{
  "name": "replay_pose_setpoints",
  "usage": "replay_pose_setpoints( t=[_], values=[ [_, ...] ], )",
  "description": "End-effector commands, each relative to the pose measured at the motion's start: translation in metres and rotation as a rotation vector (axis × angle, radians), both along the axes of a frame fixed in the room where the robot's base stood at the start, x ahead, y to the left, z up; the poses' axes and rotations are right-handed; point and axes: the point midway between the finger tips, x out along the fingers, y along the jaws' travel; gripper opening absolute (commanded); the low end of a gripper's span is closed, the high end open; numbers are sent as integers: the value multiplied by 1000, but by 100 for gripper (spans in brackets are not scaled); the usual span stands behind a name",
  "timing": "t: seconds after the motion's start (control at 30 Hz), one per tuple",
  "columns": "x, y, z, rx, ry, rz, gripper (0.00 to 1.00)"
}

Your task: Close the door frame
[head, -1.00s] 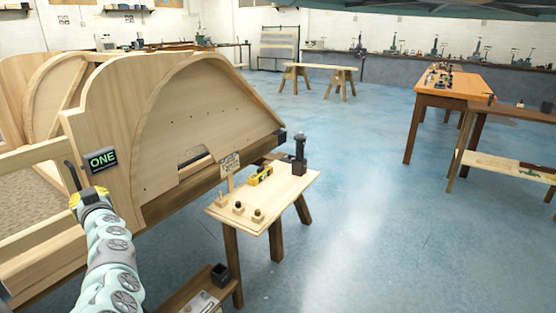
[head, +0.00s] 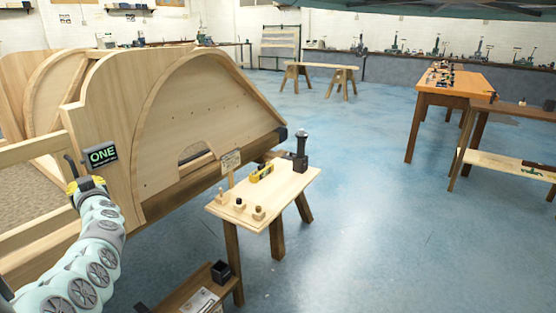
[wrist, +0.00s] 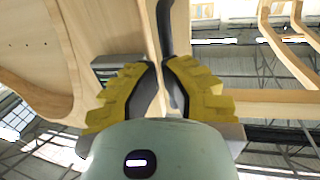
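The wooden door frame (head: 102,82) stands at the left in the head view. My gripper (head: 86,184), with yellow ridged fingers, is at the lower part of the handle. In the wrist view, the handle (wrist: 164,28) runs down between the close fingertips of my gripper (wrist: 161,68). The fingers appear shut on it, though their contact is partly hidden.
A small wooden table (head: 275,195) with a level, pegs and a dark post stands right of the frame, close to its right end. A low shelf (head: 190,297) is in front. An orange workbench (head: 455,82) stands at right. The blue floor between is clear.

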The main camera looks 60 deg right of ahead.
Motion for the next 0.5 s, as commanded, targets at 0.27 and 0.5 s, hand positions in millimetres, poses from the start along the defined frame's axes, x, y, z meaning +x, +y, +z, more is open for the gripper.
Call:
replay_pose_setpoints(
  t=[0.27, 0.5],
  values=[
    [9, -5, -3, 1, -3, -11, 0],
    [25, -7, -1, 0, -3, -14, 0]
  ],
)
